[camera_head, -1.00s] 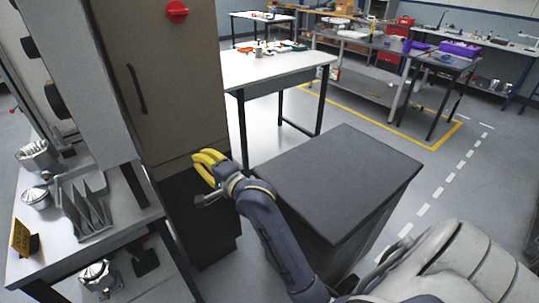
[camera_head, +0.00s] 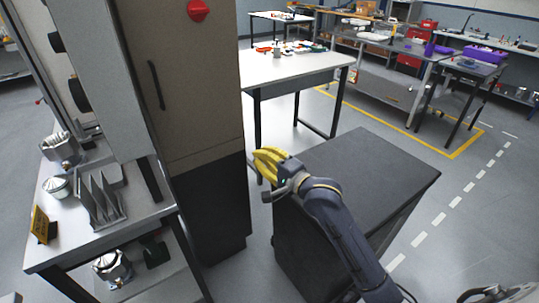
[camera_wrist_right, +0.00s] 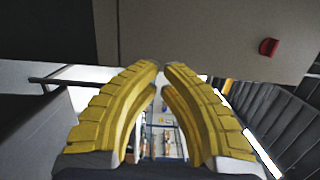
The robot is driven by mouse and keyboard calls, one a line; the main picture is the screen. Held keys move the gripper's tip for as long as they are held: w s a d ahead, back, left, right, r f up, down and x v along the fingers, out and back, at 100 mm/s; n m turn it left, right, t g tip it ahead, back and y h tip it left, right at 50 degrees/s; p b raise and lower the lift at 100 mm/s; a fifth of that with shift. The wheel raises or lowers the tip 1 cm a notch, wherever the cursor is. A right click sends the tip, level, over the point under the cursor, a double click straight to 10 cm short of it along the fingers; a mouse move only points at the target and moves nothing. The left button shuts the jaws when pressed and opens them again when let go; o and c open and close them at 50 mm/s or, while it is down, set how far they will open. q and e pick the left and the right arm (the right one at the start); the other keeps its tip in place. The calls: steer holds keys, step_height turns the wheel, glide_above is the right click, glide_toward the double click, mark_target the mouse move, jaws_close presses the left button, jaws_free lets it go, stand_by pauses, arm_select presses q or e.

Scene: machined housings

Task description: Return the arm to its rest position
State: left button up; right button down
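My right arm (camera_head: 340,225) reaches up from the lower part of the head view. Its right gripper (camera_head: 257,162) has yellow ribbed fingers and hangs in the air between the tall cabinet and the dark-topped block. In the right wrist view the fingers (camera_wrist_right: 161,66) converge until their tips nearly meet. Nothing is held between them; only distant background shows through the gap. My left arm and gripper are not in view.
A tall brown and black cabinet (camera_head: 200,95) with a red knob (camera_head: 198,10) stands left of my gripper. A dark-topped block (camera_head: 375,165) is close to its right. A table with metal parts (camera_head: 150,212) stands at left. A white table (camera_head: 290,68) is behind.

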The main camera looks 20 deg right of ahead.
steer(key=s+d+f+n+g+h, duration=0.25)
steer(key=s+f+n, duration=0.35)
steer(key=s+f, duration=0.3)
steer(key=s+d+f+n+g+h, duration=0.25)
steer(key=s+f+n+h, duration=0.35)
steer(key=f, duration=0.5)
steer(key=s+d+f+n+g+h, duration=0.1)
steer(key=s+d+f+n, duration=0.15)
steer(key=s, duration=0.45)
steer(key=s+d+f+n+g+h, duration=0.1)
steer(key=s+d+n+g+h, duration=0.15)
steer(key=s, duration=0.35)
steer(key=s+d+f+n+g, duration=0.1)
steer(key=s+d+f+n, duration=0.2)
steer(key=s, duration=0.4)
steer(key=s+a+f+g+y, duration=0.1)
steer(key=a+f, duration=0.2)
steer(key=f, duration=1.2)
steer(key=s+a+f+g+y, duration=0.1)
steer(key=a+f+g+y, duration=0.1)
steer(key=f, duration=1.2)
steer(key=s+f+m+g+y, duration=0.1)
steer(key=s+f+m+g, duration=0.1)
steer(key=s+f, duration=2)
steer(key=shift+a+m, duration=0.2)
steer(key=shift+m, duration=0.4)
steer(key=shift+f+g, duration=0.1)
steer(key=shift+g, duration=0.15)
